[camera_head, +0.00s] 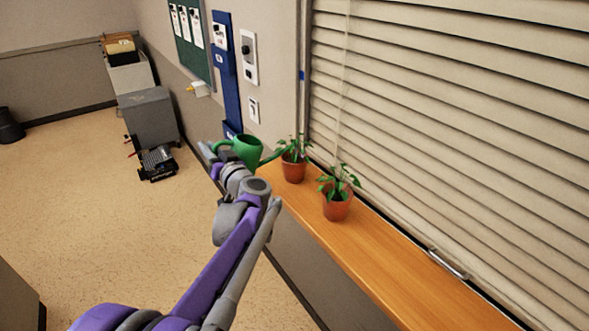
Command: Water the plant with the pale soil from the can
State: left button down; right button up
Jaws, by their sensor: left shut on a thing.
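A green watering can (248,149) is held by my left gripper (216,150) at the far left end of the wooden sill. The gripper is shut on it, and my wrist partly hides the can's lower part. The spout points right, towards the farther potted plant (293,170), and its tip seems close to that pot. The nearer potted plant (337,207) stands on the sill to the right. Both plants are upright with green leaves in terracotta pots. The soil in each is too small to tell which is pale. My right gripper is out of view.
The wooden sill (385,264) is clear from the nearer plant towards the front. Closed blinds (460,130) with a metal handle (447,264) rise behind it.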

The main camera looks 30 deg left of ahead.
pick_arm(q)
jog(key=shift+r, duration=0.15)
jog(key=shift+w+r, duration=0.1)
jog(key=shift+r, duration=0.25)
dwell(0.4)
notch_tip(320, 180, down, 8)
jog(key=n+b, duration=0.3)
jog(key=n, duration=0.1)
jog(key=shift+g+h+b, duration=0.3)
jog(key=shift+b, duration=0.05)
dwell(0.3)
notch_tip(320, 180, up, 5)
jog(key=p, duration=0.3)
jog(key=shift+w+f, duration=0.1)
